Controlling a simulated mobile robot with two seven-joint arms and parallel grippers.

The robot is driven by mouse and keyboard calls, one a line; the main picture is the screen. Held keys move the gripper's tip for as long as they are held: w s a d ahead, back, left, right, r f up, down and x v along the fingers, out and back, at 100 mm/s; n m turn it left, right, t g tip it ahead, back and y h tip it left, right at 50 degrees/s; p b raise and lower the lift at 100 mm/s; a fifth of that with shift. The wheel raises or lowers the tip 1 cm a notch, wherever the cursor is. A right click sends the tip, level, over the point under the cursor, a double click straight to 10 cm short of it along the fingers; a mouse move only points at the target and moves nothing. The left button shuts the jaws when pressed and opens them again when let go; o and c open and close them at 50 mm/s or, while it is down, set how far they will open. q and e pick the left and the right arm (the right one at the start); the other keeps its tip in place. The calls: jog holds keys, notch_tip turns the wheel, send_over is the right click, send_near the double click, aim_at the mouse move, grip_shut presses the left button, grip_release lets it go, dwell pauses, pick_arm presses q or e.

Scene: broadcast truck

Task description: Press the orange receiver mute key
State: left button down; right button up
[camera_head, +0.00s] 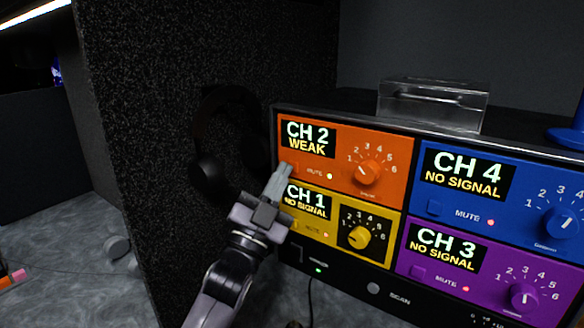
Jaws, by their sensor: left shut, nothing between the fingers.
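The orange receiver (396,150) is the top left panel of the rack. Its display reads CH 2 WEAK, with a knob on the right and a MUTE label beside a small lit, whitish light. My left gripper (283,168) is shut and empty. Its fingertips are at the lower left of the orange panel, left of the MUTE label, where they largely cover the orange mute key. I cannot tell whether the tips touch the key. My right gripper is not in view.
The yellow CH 1 receiver (293,226) is below, the blue CH 4 receiver (525,195) and purple CH 3 receiver (405,262) to the right. A clear box (433,103) sits on top. Dark headphones (212,165) hang on the speckled wall (150,100) at left.

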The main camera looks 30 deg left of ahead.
pick_arm(q)
jog(key=shift+w, duration=0.5)
jog(key=shift+s, duration=0.2)
dwell(0.3)
jog(key=shift+s, duration=0.4)
jog(key=s+p, duration=0.1)
jog(key=s, duration=0.5)
jog(key=shift+a, duration=0.25)
dwell(0.5)
